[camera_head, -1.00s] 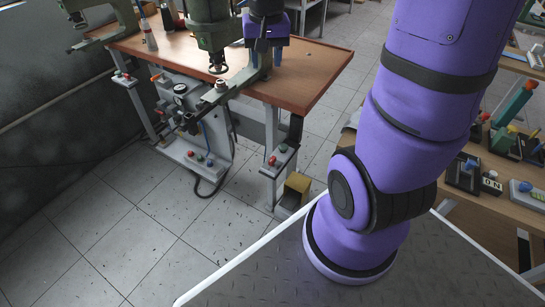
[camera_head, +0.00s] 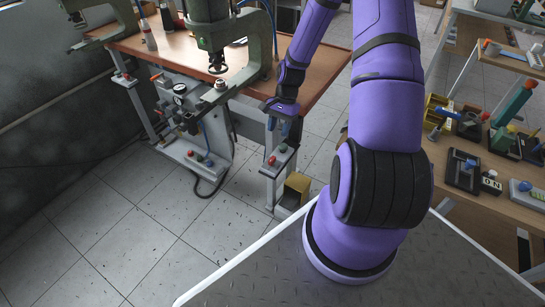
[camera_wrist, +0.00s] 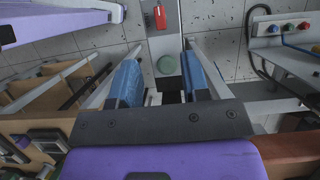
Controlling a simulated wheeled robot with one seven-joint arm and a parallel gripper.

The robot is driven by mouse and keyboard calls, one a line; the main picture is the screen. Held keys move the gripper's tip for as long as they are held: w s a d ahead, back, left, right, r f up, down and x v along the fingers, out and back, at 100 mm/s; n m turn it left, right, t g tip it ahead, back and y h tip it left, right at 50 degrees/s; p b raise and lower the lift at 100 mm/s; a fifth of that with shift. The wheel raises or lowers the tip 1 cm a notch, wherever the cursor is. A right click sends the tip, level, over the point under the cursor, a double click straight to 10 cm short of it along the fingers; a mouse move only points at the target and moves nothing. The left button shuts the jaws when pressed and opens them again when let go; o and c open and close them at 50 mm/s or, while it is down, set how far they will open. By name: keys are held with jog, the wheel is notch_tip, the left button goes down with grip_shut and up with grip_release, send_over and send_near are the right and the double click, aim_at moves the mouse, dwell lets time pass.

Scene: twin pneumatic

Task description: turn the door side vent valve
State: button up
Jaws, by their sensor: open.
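An orange-red lever (camera_head: 156,77) sits on the pneumatic unit under the bench, left of a round gauge (camera_head: 180,89); I cannot tell whether it is the door side vent valve. My gripper (camera_head: 278,125) is at the bench's right front edge, above a small grey button box (camera_head: 279,155) with red and green buttons. In the wrist view my gripper (camera_wrist: 160,50) is open and empty.
The wooden bench (camera_head: 325,70) carries green presses (camera_head: 208,30). A floor-level panel (camera_head: 195,155) with coloured buttons stands below it. A yellow box (camera_head: 297,187) is on the floor. A side table with blocks (camera_head: 470,165) is at right. The left floor is clear.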

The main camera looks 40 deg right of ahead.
aim_at(272, 158)
jog(key=x, duration=1.1)
jog(key=shift+f, duration=0.25)
grip_shut()
